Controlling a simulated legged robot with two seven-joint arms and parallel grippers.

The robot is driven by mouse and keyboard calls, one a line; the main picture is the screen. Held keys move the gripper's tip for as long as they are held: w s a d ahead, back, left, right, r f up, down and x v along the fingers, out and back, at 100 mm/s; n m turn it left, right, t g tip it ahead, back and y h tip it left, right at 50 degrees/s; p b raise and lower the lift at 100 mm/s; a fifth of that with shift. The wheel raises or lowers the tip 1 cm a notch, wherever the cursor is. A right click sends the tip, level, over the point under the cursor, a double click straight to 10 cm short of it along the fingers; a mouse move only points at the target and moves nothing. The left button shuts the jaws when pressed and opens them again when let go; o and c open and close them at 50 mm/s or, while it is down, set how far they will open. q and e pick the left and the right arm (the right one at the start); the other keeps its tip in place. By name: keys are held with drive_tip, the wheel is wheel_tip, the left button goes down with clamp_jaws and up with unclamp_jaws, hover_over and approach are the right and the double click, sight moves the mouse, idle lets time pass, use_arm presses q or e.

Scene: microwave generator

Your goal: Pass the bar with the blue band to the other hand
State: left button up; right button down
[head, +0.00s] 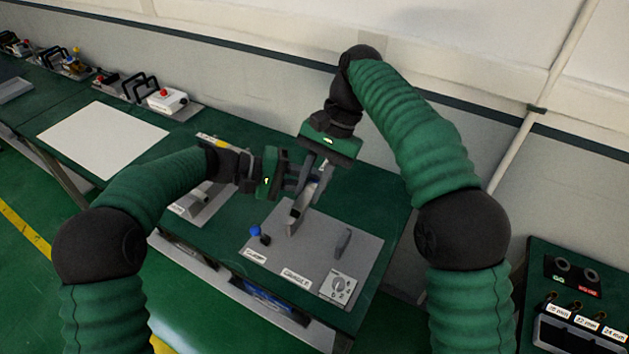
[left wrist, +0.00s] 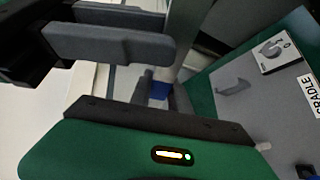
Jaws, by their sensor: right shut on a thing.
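The bar (head: 301,207) is a long grey piece, slanting in the air above the grey plate in the head view. In the left wrist view the bar (left wrist: 186,38) runs up from its blue band (left wrist: 159,91). My right gripper (head: 318,170) points down and is shut on the bar; its fingers (left wrist: 160,93) are at the blue band in the left wrist view. My left gripper (head: 300,180) comes from the left, its fingers apart and close to the bar. Its fingers (left wrist: 140,32) also show in the left wrist view, beside the bar. The overlap hides whether they touch it.
The grey plate (head: 365,262) on the green bench carries a blue knob (head: 255,230), a small hook-shaped part (head: 343,241) and a dial (head: 339,287). A white sheet (head: 100,138) lies at left. A control panel (head: 580,290) stands at lower right.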

drive_tip(key=shift+d+r, duration=0.1)
drive_tip(key=shift+r, duration=0.1)
drive_tip(key=c, duration=1.2)
unclamp_jaws()
drive_tip(key=shift+o, duration=0.2)
drive_tip(key=shift+f, duration=0.1)
drive_tip(key=w+d+t+h, duration=0.1)
drive_tip(key=d+t+h, duration=0.1)
drive_tip(key=d+t, duration=0.5)
drive_tip(key=s+d+f+n+h, duration=0.1)
drive_tip(key=s+d+f, duration=0.3)
drive_tip(key=s+f, duration=0.5)
drive_tip(key=s+d+f+n+g+h, duration=0.1)
drive_tip(key=s+d+f+n, duration=0.3)
drive_tip(key=s+f, duration=0.5)
wheel_tip(320, 180, down, 2)
drive_tip(key=shift+s+d+f+g, duration=0.2)
drive_tip(key=shift+s+d+g, duration=0.1)
drive_tip(key=shift+d, duration=0.25)
